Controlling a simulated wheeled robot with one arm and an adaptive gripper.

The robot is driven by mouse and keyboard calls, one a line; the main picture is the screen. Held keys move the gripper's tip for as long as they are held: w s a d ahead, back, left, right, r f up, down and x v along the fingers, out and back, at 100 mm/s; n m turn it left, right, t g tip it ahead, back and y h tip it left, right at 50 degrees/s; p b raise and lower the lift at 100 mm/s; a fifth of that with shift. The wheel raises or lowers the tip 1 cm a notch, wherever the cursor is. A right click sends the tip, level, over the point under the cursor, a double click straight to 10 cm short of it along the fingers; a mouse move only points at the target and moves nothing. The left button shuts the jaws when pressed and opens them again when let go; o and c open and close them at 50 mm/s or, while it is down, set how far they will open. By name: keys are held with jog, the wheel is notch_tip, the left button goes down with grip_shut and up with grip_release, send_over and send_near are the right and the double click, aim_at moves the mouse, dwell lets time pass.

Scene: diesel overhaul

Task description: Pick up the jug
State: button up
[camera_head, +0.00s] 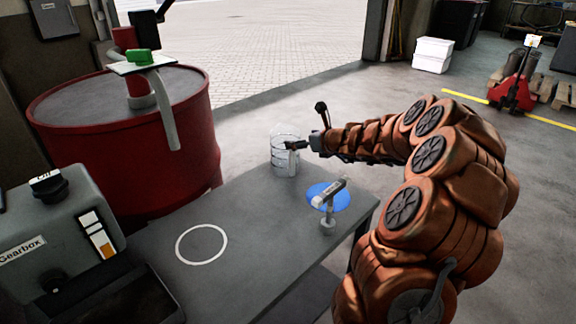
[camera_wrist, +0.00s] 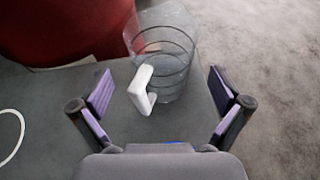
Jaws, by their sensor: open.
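The jug (camera_head: 284,153) is a clear, see-through vessel with dark rings and a pale handle. It stands upright near the far edge of the grey table. In the wrist view the jug (camera_wrist: 168,62) is ahead, with its white handle (camera_wrist: 142,90) facing me between the fingers. My gripper (camera_wrist: 163,92) is open, with one purple-padded finger on each side of the handle and clear gaps to both. In the head view my gripper (camera_head: 298,146) reaches in from the right, at the handle side of the jug. Part of the handle is hidden there.
A red drum (camera_head: 130,150) with a pump stands just behind left. A grey gearbox unit (camera_head: 60,230) is at left. A small metal fixture (camera_head: 328,205) stands by a blue disc (camera_head: 340,192). A white ring (camera_head: 202,243) marks a clear part of the grey table (camera_head: 245,270).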

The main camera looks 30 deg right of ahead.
aim_at(295, 139)
jog(key=shift+x, duration=2.15)
jog(key=shift+d, duration=0.1)
jog(key=c, duration=1.7)
jog(key=shift+r, duration=0.1)
